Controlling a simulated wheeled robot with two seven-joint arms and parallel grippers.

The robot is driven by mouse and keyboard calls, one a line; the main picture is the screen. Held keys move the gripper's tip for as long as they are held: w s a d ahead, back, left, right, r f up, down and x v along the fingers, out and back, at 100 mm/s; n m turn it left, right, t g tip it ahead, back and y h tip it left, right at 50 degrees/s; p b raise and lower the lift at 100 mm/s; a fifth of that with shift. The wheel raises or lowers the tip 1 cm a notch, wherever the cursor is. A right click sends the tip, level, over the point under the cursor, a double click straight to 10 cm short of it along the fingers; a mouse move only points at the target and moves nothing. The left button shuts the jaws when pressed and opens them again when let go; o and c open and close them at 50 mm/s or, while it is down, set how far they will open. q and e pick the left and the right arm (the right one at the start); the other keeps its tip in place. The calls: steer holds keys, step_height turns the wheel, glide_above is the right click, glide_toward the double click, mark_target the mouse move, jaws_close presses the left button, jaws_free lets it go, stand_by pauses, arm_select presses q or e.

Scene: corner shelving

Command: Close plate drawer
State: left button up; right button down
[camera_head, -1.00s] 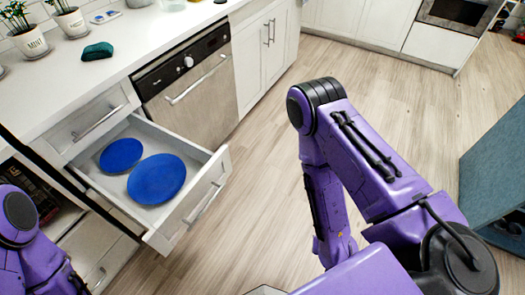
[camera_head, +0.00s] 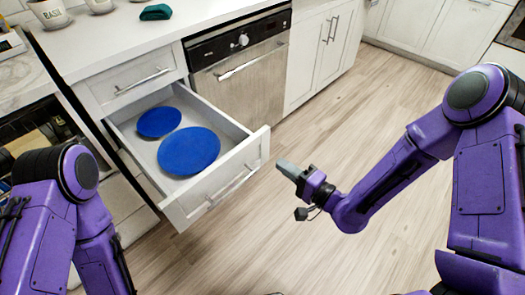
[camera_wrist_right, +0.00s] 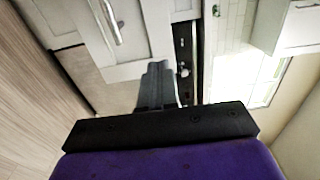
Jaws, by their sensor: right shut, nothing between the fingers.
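The plate drawer (camera_head: 222,187) is pulled out from the white cabinet in the head view. Two blue plates lie in it, a smaller one (camera_head: 159,122) at the back and a larger one (camera_head: 189,151) nearer the front. A metal bar handle (camera_head: 232,187) runs along the drawer front. My right gripper (camera_head: 282,166) is shut and empty, just right of the drawer front and apart from it. In the right wrist view its grey fingers (camera_wrist_right: 157,84) are together, with a white panel and bar handle (camera_wrist_right: 112,22) beyond. My left arm shows at lower left; its gripper is out of view.
A shut drawer (camera_head: 135,85) sits above the open one. A dishwasher (camera_head: 246,85) stands to its right. The countertop (camera_head: 115,38) holds plant pots and a green cloth-like item (camera_head: 155,12). Wooden floor (camera_head: 350,120) is clear right of the drawer.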

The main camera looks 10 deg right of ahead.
mark_target(255, 145)
steer(key=x, duration=0.8)
steer(key=shift+w+a, duration=0.2)
steer(key=shift+w, duration=0.05)
